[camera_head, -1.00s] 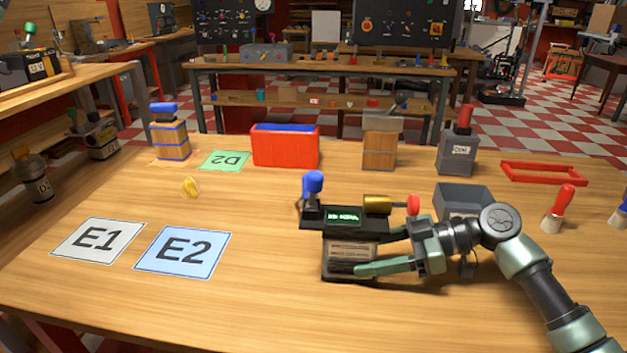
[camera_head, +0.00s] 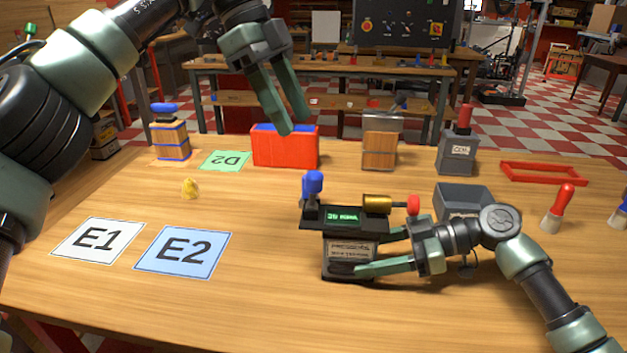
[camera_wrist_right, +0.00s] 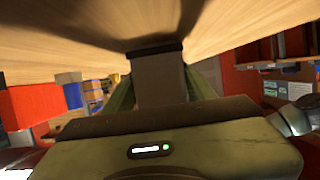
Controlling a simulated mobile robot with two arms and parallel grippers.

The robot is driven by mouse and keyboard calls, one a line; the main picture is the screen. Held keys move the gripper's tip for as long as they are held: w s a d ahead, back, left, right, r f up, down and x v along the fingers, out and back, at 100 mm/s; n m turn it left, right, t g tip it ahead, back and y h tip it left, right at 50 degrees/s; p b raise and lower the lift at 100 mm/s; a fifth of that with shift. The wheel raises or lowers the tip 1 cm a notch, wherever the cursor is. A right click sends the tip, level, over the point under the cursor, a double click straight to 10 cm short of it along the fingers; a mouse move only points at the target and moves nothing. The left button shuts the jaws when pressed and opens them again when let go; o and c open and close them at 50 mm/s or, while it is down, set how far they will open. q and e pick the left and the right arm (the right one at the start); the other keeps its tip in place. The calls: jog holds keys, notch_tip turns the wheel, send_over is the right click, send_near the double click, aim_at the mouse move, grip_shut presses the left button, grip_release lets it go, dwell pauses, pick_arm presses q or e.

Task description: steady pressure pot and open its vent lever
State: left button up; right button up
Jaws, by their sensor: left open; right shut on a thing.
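The pressure pot (camera_head: 345,225) is a dark box-shaped unit with a lit green display, standing upright on the table. A blue-topped knob or lever (camera_head: 312,186) rises at its left end; a brass cylinder with a red tip (camera_head: 380,203) lies along its top right. I cannot tell for certain which is the vent lever. My right gripper (camera_head: 378,250) is shut on the pot's body from the right; in the right wrist view a grey block (camera_wrist_right: 160,78) sits between its fingers. My left gripper (camera_head: 290,118) is open and empty, in the air in front of the red bin, fingers pointing down.
A red bin with blue inside (camera_head: 285,149), a wooden block with a lever (camera_head: 380,145) and a grey canister (camera_head: 457,150) stand behind. A grey open box (camera_head: 463,200) is beside my right arm.

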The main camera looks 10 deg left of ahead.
aim_at(310, 172)
pick_arm(q)
jog(key=shift+y, duration=0.3)
jog(key=x, duration=1.2)
jog(key=shift+s+a+f, duration=0.2)
jog(key=shift+s+a, duration=0.05)
jog(key=shift+a, duration=0.05)
grip_shut()
jog(key=shift+r, duration=0.1)
dwell(0.5)
